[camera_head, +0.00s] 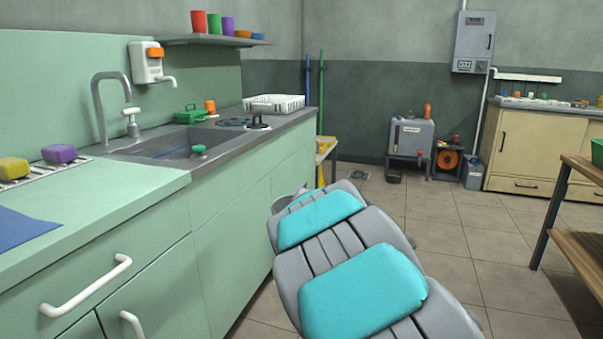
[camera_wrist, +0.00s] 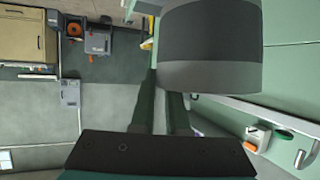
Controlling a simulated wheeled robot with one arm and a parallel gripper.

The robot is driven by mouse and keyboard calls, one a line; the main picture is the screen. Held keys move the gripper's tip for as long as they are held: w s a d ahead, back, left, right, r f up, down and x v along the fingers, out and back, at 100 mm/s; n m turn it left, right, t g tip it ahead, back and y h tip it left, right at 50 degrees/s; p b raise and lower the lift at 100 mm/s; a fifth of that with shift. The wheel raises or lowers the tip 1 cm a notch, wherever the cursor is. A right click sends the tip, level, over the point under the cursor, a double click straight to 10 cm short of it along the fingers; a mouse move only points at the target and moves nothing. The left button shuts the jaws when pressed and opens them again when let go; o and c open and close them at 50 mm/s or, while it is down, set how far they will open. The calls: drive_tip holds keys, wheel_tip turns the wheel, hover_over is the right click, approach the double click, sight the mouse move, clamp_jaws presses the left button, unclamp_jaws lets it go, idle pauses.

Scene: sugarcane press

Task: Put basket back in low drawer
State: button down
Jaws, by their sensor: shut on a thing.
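A grey cylindrical container with a dark band (camera_wrist: 210,45) fills the upper middle of the wrist view; I take it for the basket. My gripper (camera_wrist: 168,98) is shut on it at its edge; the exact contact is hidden. In the head view a small grey rounded part (camera_head: 283,203) shows beyond my arm, beside the green cabinet fronts; it may be the same container. My fingers are hidden there. The near green counter has a front with a long white handle (camera_head: 85,287) and a lower one with another white handle (camera_head: 132,324). No open drawer is visible.
The green counter (camera_head: 130,195) runs along the left, with a sink (camera_head: 170,148) and white rack (camera_head: 273,103) on it. A tan cabinet (camera_head: 525,150) with low drawers stands far right. A wooden table (camera_head: 570,245) is at right. The tiled floor between is clear.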

drive_tip(key=s+d+f+m+h, duration=0.3)
drive_tip(key=s+d+f, duration=0.3)
drive_tip(key=s+d, duration=0.3)
drive_tip(key=d+p, duration=0.1)
drive_tip(key=d, duration=0.2)
drive_tip(key=shift+d+g+h, duration=0.15)
drive_tip(key=shift+g+h, duration=0.15)
drive_tip(key=shift+h, duration=0.1)
drive_tip(key=shift+s, duration=0.1)
